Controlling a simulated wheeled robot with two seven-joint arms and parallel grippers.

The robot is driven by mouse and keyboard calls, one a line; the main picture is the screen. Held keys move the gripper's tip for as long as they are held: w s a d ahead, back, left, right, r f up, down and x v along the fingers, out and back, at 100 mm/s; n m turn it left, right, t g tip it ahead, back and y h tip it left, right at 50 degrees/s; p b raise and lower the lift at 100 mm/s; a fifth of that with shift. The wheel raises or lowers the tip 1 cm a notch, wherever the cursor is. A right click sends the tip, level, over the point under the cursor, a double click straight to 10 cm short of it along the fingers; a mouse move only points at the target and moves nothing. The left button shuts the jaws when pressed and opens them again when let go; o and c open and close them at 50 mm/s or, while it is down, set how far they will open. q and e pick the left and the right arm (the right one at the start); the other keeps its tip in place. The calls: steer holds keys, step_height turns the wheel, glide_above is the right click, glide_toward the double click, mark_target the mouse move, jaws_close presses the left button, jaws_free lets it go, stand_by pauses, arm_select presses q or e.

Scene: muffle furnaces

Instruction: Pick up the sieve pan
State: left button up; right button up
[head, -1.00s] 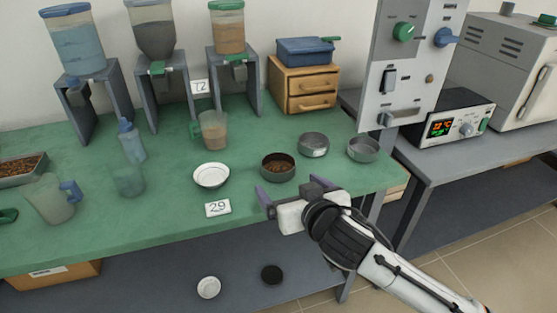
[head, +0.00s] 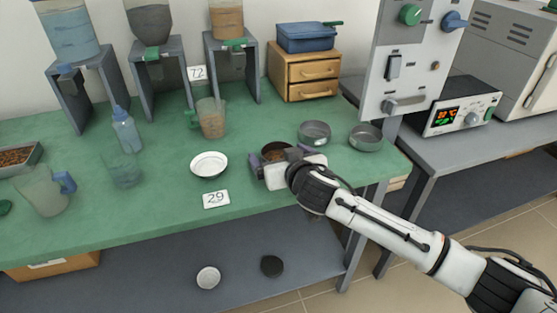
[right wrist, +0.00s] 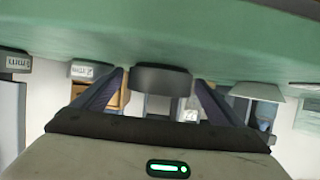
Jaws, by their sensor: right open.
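A round dark pan with brown contents (head: 275,151) stands on the green table, partly hidden behind my right gripper (head: 279,157). In the right wrist view this dark pan (right wrist: 160,79) sits between the two finger ends of my open right gripper (right wrist: 160,92). I cannot tell whether the fingers touch it. Two similar grey pans stand to its right, a nearer one (head: 314,133) and one farther right (head: 365,138). The frames do not clearly show which of these is the sieve pan. My left gripper is not in view.
A white bowl (head: 209,165) and a "29" card (head: 216,199) are left of the gripper. A beaker (head: 211,118) stands behind them. A wooden drawer box (head: 305,73) is at the back. A control panel (head: 408,60) rises at the right.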

steer(key=shift+w, duration=0.2)
steer(key=shift+c, duration=0.9)
steer(key=c, duration=1.5)
step_height(320, 180, up, 10)
steer(key=shift+p, duration=0.6)
